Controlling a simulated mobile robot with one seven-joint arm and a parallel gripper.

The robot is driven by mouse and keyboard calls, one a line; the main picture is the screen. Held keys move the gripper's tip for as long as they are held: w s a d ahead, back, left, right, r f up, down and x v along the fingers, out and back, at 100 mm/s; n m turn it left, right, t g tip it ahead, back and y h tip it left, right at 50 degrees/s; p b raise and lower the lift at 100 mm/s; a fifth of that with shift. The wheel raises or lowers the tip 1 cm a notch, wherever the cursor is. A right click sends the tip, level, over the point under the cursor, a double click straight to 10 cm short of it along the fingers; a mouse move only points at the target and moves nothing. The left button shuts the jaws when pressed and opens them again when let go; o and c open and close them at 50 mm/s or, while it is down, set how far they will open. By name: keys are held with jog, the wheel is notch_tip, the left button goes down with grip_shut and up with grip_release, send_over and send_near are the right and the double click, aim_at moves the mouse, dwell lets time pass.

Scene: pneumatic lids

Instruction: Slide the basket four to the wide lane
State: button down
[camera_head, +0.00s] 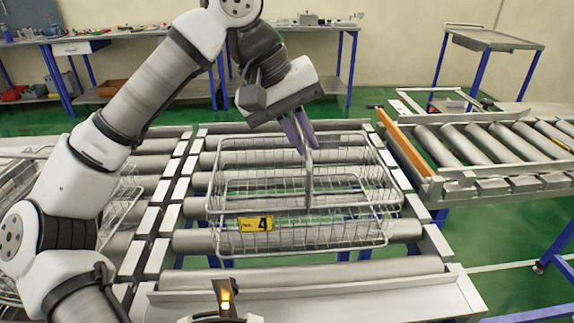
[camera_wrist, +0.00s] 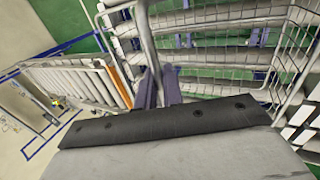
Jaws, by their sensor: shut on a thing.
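The wire basket four (camera_head: 322,237), with a yellow tag (camera_head: 256,224) marked 4 on its front, sits on the rollers of the middle lane (camera_head: 205,241). The wrist view shows the handle (camera_wrist: 147,40) running between the two fingertips (camera_wrist: 158,88). The basket looks level. Which lane is called the wide one is not marked.
An orange bar (camera_head: 405,143) stands between the middle lane and the right roller lane (camera_head: 490,145), which looks empty. Another wire basket (camera_head: 122,195) is on the left lane, partly behind my arm. A workbench (camera_head: 100,38) and a metal stand (camera_head: 490,38) are behind.

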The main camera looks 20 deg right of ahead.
aim_at(306, 157)
jog(key=shift+s+a+b, duration=0.25)
jog(key=shift+s+a, duration=0.05)
jog(key=shift+s, duration=0.7)
jog(key=shift+s+a+b, duration=0.2)
jog(key=shift+s+a, duration=0.05)
jog(key=shift+s, duration=0.7)
jog(key=shift+s+a+b, duration=0.25)
jog(key=shift+s+a, duration=0.05)
jog(key=shift+s, duration=0.7)
jog(key=c, duration=1.5)
grip_release()
jog(key=shift+o, duration=0.2)
jog(key=shift+r+p, duration=3.3)
jog(key=shift+r, duration=0.75)
jog(key=v, duration=1.3)
jog(key=shift+a+r+p, duration=0.15)
jog(key=shift+r+p, duration=0.15)
jog(key=shift+p, duration=0.05)
